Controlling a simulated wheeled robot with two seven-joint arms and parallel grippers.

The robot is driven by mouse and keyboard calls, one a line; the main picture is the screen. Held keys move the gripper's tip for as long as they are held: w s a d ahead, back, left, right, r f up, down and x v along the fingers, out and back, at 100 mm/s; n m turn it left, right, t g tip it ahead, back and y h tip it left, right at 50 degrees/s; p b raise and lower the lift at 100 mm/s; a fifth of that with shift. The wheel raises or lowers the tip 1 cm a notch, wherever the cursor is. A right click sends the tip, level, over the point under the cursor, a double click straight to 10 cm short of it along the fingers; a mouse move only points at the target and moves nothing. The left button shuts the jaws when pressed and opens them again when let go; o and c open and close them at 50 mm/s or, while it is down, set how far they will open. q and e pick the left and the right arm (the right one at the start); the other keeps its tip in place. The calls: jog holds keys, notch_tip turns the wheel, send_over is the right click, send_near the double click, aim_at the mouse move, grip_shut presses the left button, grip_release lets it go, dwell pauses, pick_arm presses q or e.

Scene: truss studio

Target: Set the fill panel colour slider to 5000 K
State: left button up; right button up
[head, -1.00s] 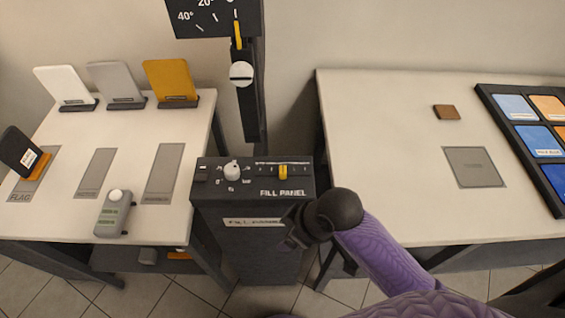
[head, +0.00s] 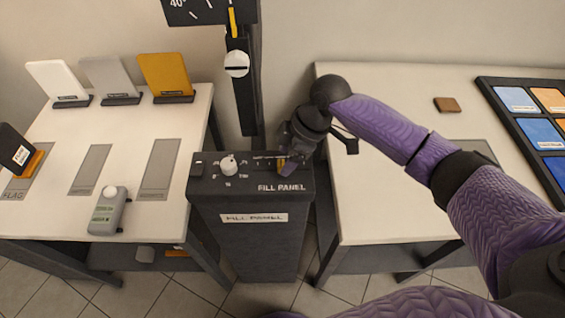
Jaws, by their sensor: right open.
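The fill panel box (head: 250,212) is a dark pedestal between two tables, with white "FILL PANEL" lettering. My right gripper (head: 290,162) is over the right part of the box top, at the slider. It is open and partly covers the slider and its scale. I cannot tell whether a finger touches the handle. The scale marks are too small to read. My left gripper is not in view.
A dark post (head: 247,100) with a white knob (head: 236,64) rises behind the box. The left table (head: 120,125) holds upright cards and a grey handheld meter (head: 108,210). The right table (head: 380,215) holds a brown block (head: 447,104) and a swatch tray (head: 500,105).

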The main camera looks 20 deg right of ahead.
aim_at(261, 170)
jog(key=x, duration=0.2)
jog(key=shift+a+f, duration=0.15)
jog(key=shift+f, duration=0.1)
grip_shut()
jog(key=shift+r, duration=0.1)
dwell(1.1)
